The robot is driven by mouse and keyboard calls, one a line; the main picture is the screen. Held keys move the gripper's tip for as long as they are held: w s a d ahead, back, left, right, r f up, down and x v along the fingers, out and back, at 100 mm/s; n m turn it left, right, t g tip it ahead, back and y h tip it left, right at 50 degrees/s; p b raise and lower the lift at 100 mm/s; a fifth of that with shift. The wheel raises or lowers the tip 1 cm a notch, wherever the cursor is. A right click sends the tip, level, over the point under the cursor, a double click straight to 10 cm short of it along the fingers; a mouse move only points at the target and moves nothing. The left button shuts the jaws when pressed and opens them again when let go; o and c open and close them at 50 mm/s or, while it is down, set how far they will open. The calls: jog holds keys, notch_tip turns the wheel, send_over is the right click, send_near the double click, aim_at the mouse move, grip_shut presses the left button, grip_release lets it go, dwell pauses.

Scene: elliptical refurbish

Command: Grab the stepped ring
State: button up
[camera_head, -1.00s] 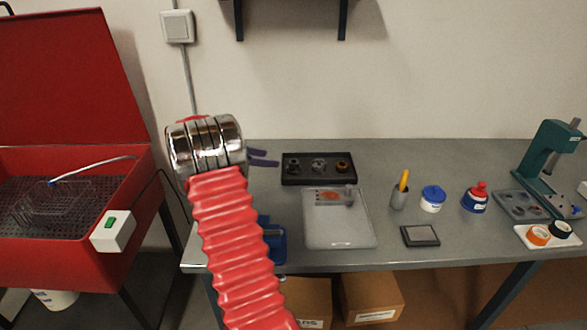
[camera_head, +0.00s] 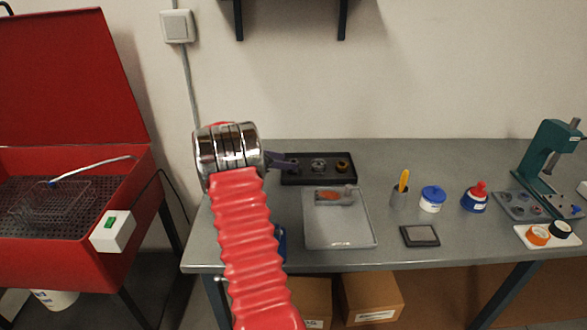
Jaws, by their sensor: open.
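A black tray (camera_head: 318,180) stands at the back of the bench. It holds a dark round part at its left, a clear or metallic ring-like part (camera_head: 319,164) in the middle and a brass-coloured ring-like part (camera_head: 342,167) at its right. Which of these is the stepped ring I cannot tell at this size. My gripper (camera_head: 284,163) shows as dark purple fingers beyond my chrome wrist. It is open and overlaps the tray's left end in the picture, partly hiding the dark part. Its height above the tray is unclear. Nothing shows held between the fingers.
A red washer (camera_head: 70,240) stands left.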

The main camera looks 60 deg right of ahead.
jog(key=shift+x, duration=2.6)
jog(key=shift+s+a, duration=0.1)
jog(key=shift+c, duration=0.7)
jog(key=c, duration=1.2)
